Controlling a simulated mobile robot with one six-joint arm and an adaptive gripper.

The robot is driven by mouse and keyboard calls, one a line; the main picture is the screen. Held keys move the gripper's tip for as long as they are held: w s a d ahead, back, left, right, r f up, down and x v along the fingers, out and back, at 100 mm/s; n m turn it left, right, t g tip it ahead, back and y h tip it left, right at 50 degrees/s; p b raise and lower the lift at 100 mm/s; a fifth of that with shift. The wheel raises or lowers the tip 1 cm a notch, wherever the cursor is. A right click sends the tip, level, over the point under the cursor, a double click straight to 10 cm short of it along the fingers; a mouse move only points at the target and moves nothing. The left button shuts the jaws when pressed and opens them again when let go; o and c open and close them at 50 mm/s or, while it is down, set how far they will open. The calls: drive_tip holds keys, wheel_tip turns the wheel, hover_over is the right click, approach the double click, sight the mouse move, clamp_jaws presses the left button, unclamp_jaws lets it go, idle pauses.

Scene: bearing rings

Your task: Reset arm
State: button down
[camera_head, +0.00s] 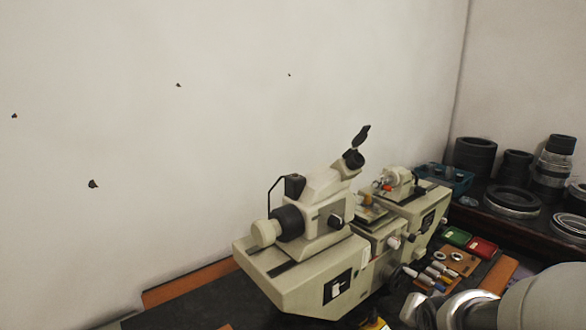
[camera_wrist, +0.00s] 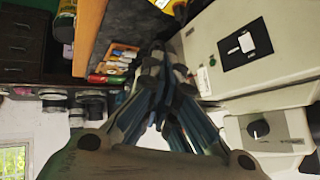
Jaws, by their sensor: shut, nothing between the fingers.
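My gripper (camera_wrist: 164,68) shows in the wrist view with its dark fingers drawn together and nothing between them. It is apart from the beige measuring machine (camera_wrist: 228,72), which stands to its right in that view. In the head view my arm reaches in at the lower right, in front of the bench. I cannot make out the fingertips there. The same machine (camera_head: 310,262) stands on the dark bench with its eyepiece pointing up.
Small red (camera_head: 481,247) and green (camera_head: 457,236) trays and several small cylinders (camera_head: 437,272) lie right of the machine. Dark rings (camera_head: 511,201) and stacked cylinders (camera_head: 553,165) stand on a dark surface at the right. A pale wall (camera_head: 200,120) is behind.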

drive_tip(key=s+a+r+n+g, duration=0.1)
drive_tip(key=s+a+r+n, duration=0.1)
drive_tip(key=s, duration=0.6)
drive_tip(key=s+a+r+n+g+y, duration=0.1)
drive_tip(key=s+a+r+n, duration=0.1)
drive_tip(key=s+a, duration=0.3)
drive_tip(key=s+a+r+n+g+y, duration=0.1)
drive_tip(key=s+a+r+n+g, duration=0.1)
drive_tip(key=s, duration=0.9)
drive_tip(key=shift+a+r+n, duration=0.15)
drive_tip(key=shift+a+n, duration=0.45)
drive_tip(key=shift+a, duration=0.55)
